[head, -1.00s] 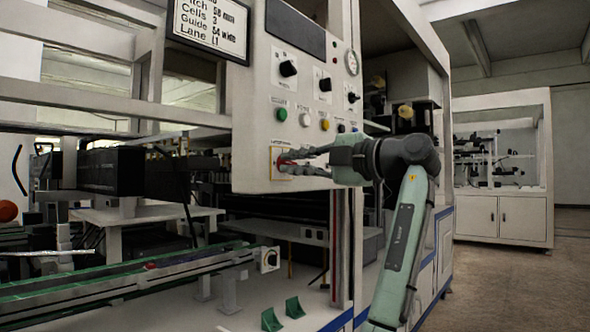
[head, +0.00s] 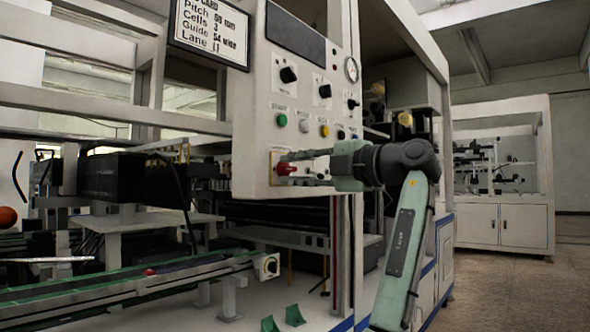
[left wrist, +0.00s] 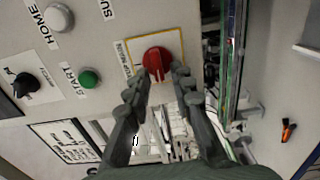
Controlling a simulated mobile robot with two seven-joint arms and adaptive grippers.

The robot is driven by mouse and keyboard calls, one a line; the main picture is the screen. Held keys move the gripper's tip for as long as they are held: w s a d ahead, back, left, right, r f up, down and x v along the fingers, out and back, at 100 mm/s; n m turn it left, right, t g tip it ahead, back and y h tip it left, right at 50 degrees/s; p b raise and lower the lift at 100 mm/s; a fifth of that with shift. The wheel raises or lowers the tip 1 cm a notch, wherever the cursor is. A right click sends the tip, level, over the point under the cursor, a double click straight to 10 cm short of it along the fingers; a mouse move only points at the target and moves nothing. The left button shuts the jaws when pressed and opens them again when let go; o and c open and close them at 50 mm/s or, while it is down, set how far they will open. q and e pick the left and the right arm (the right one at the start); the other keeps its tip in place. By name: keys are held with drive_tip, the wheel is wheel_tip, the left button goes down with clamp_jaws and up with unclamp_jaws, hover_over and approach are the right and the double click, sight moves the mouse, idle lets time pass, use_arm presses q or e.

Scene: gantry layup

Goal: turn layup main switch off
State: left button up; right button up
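The red rotary main switch (head: 286,168) sits on a yellow-edged plate at the lower corner of the grey control panel. In the left wrist view the red knob (left wrist: 157,62) shows, with its raised grip pointing toward my fingers. The plate's label reads partly "MAIN". My left gripper (head: 299,168) is in front of the switch. In the left wrist view its two fingers (left wrist: 159,82) are apart, tips just short of the knob and to either side, with nothing held between them. Whether a tip touches the knob I cannot tell. My right gripper is not in view.
A green start button (head: 281,119), a white button (head: 303,126), a yellow button (head: 324,130) and black selector knobs (head: 288,74) are above the switch. A conveyor (head: 130,285) lies lower left. Open floor (head: 500,290) is at the right.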

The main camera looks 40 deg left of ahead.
use_arm(q)
drive_tip(key=shift+d, duration=0.1)
drive_tip(key=d, duration=0.8)
drive_tip(key=s+d, duration=0.1)
drive_tip(key=d, duration=0.2)
drive_tip(key=shift+d, duration=0.4)
